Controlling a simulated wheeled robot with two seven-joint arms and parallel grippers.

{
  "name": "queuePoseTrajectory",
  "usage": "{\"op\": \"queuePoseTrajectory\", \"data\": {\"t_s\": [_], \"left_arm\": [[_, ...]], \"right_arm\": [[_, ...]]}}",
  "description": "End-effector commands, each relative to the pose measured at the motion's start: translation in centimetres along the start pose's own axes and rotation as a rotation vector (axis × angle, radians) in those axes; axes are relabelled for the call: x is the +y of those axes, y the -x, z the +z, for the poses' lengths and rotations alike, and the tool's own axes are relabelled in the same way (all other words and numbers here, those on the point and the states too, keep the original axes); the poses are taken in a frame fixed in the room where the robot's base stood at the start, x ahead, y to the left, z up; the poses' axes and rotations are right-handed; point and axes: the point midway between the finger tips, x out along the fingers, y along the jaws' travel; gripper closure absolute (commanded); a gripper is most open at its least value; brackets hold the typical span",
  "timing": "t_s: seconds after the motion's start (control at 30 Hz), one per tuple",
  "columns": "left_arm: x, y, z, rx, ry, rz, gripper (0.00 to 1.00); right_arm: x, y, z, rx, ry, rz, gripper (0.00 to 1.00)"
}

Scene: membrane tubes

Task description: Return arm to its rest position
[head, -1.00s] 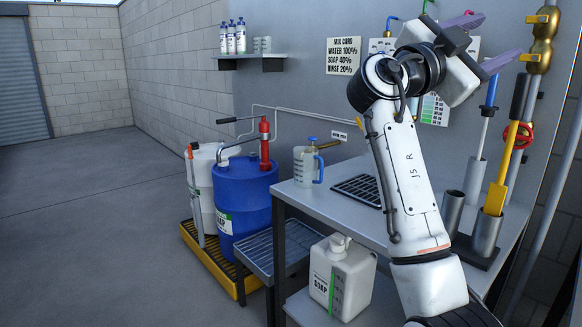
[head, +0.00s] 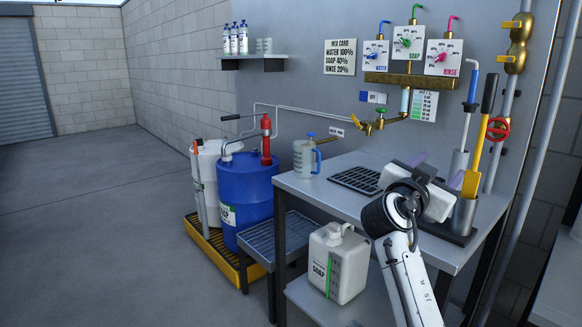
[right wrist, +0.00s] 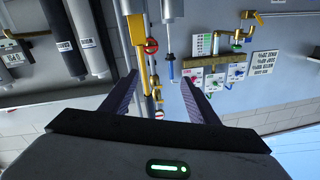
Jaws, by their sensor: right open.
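My right arm comes in from the bottom right of the head view. My left gripper is not in view.
A blue drum (head: 245,195) and a white drum (head: 207,165) stand on a yellow tray (head: 212,250) at the left. A measuring jug (head: 305,158) is on the table. A white soap jug (head: 338,262) sits on the lower shelf. The left floor is clear.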

Motion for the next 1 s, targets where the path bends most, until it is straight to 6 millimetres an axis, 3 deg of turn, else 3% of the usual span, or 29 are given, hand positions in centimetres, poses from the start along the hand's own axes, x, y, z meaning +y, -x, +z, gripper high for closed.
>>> {"op": "queuePoseTrajectory", "data": {"t_s": [0.03,0.1,0.27,0.4,0.5,0.6,0.7,0.8,0.9,1.0], "left_arm": [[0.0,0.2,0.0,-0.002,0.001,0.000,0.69],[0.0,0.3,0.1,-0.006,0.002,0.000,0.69],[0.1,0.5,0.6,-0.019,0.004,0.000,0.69],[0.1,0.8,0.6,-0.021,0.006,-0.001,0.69],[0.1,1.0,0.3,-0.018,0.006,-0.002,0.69],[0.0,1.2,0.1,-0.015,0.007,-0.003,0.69],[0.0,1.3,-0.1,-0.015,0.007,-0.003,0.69],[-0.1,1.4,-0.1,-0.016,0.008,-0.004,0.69],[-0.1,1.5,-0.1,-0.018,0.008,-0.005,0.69],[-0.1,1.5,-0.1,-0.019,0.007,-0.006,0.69]], "right_arm": [[1.0,0.3,4.3,-0.062,0.063,-0.032,0.45],[2.1,1.2,9.5,-0.141,0.141,-0.089,0.45],[5.5,5.2,20.5,-0.315,0.295,-0.233,0.45],[9.6,10.7,28.8,-0.460,0.404,-0.370,0.45],[12.9,15.7,33.7,-0.559,0.465,-0.474,0.45],[16.5,21.4,37.4,-0.655,0.508,-0.579,0.45],[20.2,27.5,39.9,-0.745,0.530,-0.680,0.45],[23.2,32.8,40.9,-0.815,0.535,-0.763,0.45],[25.4,36.9,41.1,-0.865,0.528,-0.821,0.45],[26.7,39.4,41.0,-0.895,0.521,-0.855,0.45]]}}
